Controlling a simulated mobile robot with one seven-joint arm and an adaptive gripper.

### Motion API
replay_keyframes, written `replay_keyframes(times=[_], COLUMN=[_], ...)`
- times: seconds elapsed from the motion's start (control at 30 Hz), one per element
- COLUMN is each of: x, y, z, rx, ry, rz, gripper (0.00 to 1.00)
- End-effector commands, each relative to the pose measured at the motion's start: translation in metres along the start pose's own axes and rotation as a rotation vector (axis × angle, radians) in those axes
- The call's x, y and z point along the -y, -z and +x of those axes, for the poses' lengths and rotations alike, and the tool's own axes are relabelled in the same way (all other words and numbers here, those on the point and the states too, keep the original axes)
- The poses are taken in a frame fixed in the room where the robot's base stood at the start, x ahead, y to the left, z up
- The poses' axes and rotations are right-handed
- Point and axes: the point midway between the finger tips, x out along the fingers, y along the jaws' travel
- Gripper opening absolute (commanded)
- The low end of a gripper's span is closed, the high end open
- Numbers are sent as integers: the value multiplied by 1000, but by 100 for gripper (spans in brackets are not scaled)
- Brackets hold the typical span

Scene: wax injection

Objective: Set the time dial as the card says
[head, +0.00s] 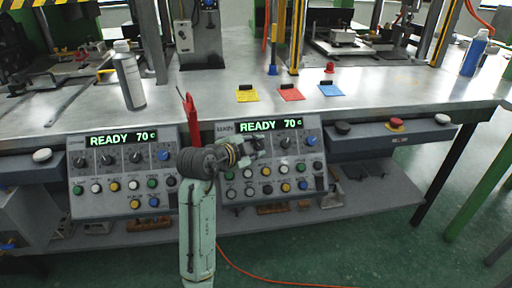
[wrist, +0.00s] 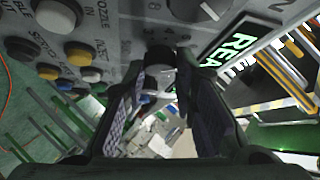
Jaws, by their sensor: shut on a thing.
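Two grey control panels hang under the bench front, a left panel (head: 122,172) and a right panel (head: 240,200). Both displays read "READY 70 c". My gripper (head: 258,146) is at the upper row of dials on the right panel and hides part of that row. In the wrist view, my gripper (wrist: 160,80) has its fingers on both sides of a dark dial knob (wrist: 159,57), with printed numbers around it. I cannot tell the knob's setting or its label. Yellow (head: 247,96), red (head: 291,94) and blue (head: 331,91) cards lie on the bench; their writing is too small to read.
Coloured push buttons (wrist: 80,56) sit close beside my gripper. A blue knob (head: 311,140) is to its right. A grey bottle (head: 129,75) and a red tool (head: 190,115) are at the left. A grey box with buttons (head: 396,138) is right of the panel.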

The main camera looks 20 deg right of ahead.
Motion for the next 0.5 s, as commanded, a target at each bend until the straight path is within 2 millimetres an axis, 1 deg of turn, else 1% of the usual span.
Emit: replay_keyframes(times=[0.2,0.23,0.5], x=[0,0,0], y=[-1,-1,0], z=[0,0,0], rx=[2,3,1], ry=[2,2,1], rz=[-2,-2,-1], gripper=[0,27,45])
